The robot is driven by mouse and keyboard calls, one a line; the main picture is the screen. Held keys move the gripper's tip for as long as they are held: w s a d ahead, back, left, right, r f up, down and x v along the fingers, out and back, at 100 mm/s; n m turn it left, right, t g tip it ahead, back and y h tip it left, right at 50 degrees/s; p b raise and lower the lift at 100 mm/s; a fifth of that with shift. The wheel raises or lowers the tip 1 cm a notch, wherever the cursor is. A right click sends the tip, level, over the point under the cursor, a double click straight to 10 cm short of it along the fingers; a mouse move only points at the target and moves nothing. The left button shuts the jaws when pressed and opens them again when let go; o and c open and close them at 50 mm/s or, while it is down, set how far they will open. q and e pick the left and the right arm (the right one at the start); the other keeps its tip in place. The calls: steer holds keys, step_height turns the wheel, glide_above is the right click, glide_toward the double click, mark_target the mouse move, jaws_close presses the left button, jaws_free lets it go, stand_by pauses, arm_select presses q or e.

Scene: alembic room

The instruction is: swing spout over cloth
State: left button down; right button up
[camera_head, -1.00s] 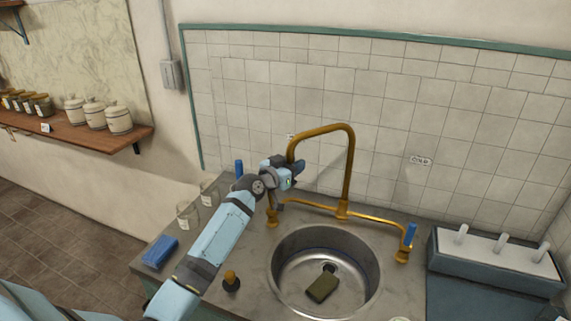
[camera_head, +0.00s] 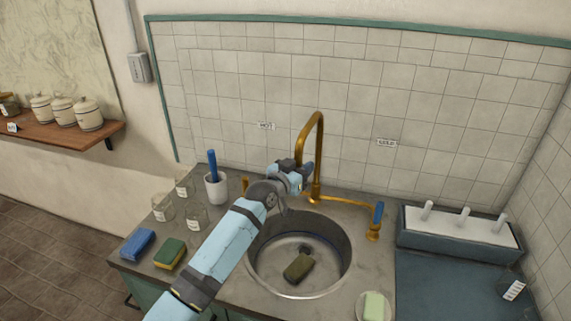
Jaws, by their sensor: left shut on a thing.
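The brass spout (camera_head: 319,140) rises behind the sink and arches forward and slightly left. Its outlet end is hidden by my gripper. My left gripper (camera_head: 304,174) is shut on the spout's hanging end, above the back left part of the basin (camera_head: 322,281). A dark olive folded piece (camera_head: 299,267), which looks like the cloth, lies on the basin floor near the drain, in front of the spout. The blue-handled cold tap (camera_head: 377,218) stands to the right. My right gripper is not in view.
Left of the sink are a white cup with a blue-handled tool (camera_head: 215,187), several glass jars (camera_head: 164,208), a blue block (camera_head: 138,244) and a green-yellow sponge (camera_head: 170,253). A soap dish (camera_head: 374,306) and a blue-white rack (camera_head: 459,232) are at right.

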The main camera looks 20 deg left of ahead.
arm_select(q)
steer(key=shift+d, duration=0.35)
steer(key=c, duration=0.8)
jaws_free()
steer(key=b+v, duration=0.2)
steer(key=v, duration=1.1)
steer(key=shift+s, duration=0.4)
steer(key=shift+a, duration=0.15)
